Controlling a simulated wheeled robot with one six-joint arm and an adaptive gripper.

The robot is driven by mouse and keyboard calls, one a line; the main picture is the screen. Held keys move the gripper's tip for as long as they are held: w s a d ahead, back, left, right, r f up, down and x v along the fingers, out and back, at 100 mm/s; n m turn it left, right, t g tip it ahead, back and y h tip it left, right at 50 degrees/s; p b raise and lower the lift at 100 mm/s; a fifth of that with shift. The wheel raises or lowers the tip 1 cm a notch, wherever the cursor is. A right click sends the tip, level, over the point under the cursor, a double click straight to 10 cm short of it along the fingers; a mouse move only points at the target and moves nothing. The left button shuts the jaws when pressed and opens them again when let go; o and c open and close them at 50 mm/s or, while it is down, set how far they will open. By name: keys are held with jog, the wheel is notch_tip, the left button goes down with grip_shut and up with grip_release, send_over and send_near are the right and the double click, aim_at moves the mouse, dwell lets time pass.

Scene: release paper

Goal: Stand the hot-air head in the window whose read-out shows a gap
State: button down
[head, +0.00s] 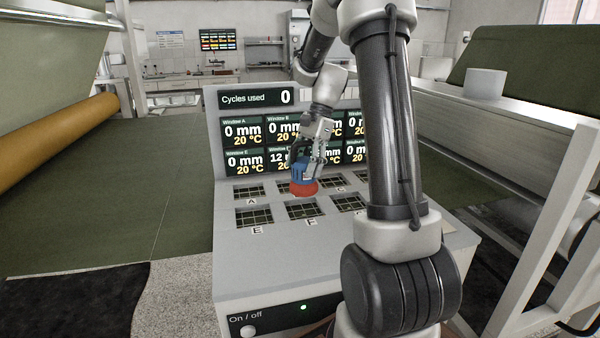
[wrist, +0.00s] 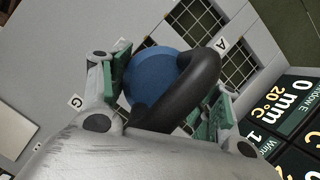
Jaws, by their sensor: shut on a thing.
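The hot-air head (head: 304,188) has a blue body and a red lower end. My gripper (head: 307,167) is shut on it and holds it over the console, around the second column of windows. In the wrist view, the blue top of the head (wrist: 153,72) and its black curved handle (wrist: 185,90) sit between the fingers of my gripper (wrist: 165,95). One read-out in the lower row (head: 276,158) shows 12 mm, partly hidden by my gripper. The other readable read-outs show 0 mm, such as Window E (head: 244,160). Window F (head: 304,211) lies just in front of the head.
Gridded windows A (head: 249,191) and E (head: 254,217) lie to the left on the grey console (head: 228,262). My arm hides the console's right part. The counter (head: 258,97) shows 0 cycles used. An on/off button (head: 248,331) is on the front.

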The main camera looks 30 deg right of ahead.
aim_at(304, 185)
jog(key=shift+f, duration=3.15)
jog(key=shift+f, duration=0.1)
jog(key=shift+c, duration=1.8)
grip_release()
